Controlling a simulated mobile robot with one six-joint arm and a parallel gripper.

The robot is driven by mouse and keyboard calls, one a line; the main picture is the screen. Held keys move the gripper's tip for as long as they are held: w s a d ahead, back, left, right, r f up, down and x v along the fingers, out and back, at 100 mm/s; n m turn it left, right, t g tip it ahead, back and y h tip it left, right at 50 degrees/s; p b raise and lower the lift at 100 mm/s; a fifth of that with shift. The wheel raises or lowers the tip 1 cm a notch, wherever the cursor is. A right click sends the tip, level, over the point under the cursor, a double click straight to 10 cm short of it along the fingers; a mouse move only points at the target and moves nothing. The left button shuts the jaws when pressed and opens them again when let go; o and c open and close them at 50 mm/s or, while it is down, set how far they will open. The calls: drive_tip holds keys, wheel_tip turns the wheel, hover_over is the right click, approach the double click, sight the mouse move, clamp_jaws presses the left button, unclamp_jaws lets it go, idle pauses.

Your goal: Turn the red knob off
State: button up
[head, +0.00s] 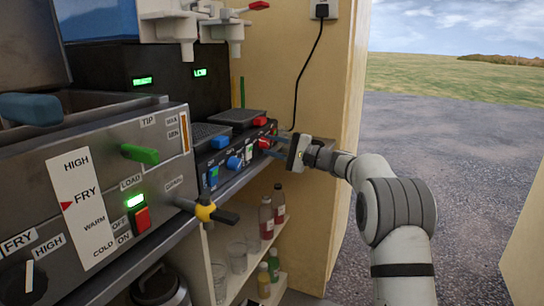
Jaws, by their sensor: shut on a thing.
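A low black hot-plate unit (205,171) stands on the counter in the middle of the head view, with a row of red and blue controls along its front. A red knob (264,143) sits near the right end of that front. My gripper (270,144) reaches in from the right, and its thin fingers are shut on the red knob. The fingers cover part of the knob, so its pointer direction cannot be told. Another small red part (259,121) shows just above it, and a blue knob (234,162) is to the left.
A large steel fryer (95,190) with a green lever (140,154) and a red switch (142,217) fills the left. A yellow-and-black valve handle (206,210) juts out in front. Bottles (266,218) stand on shelves below. A cable hangs from the wall socket (322,10). Open ground lies right.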

drive_tip(key=shift+w+d+r+n+b, duration=0.1)
drive_tip(key=shift+n+b, duration=0.3)
drive_tip(key=shift+n, duration=0.2)
drive_tip(key=shift+w+d+n+b, duration=0.1)
drive_tip(key=shift+n+b, duration=0.3)
drive_tip(key=shift+n, duration=0.2)
drive_tip(key=shift+g, duration=0.3)
drive_tip(key=o, duration=1)
drive_tip(key=shift+s+a, duration=0.1)
drive_tip(key=p+v, duration=0.1)
drive_tip(key=v, duration=0.6)
drive_tip(key=shift+d+p, duration=0.4)
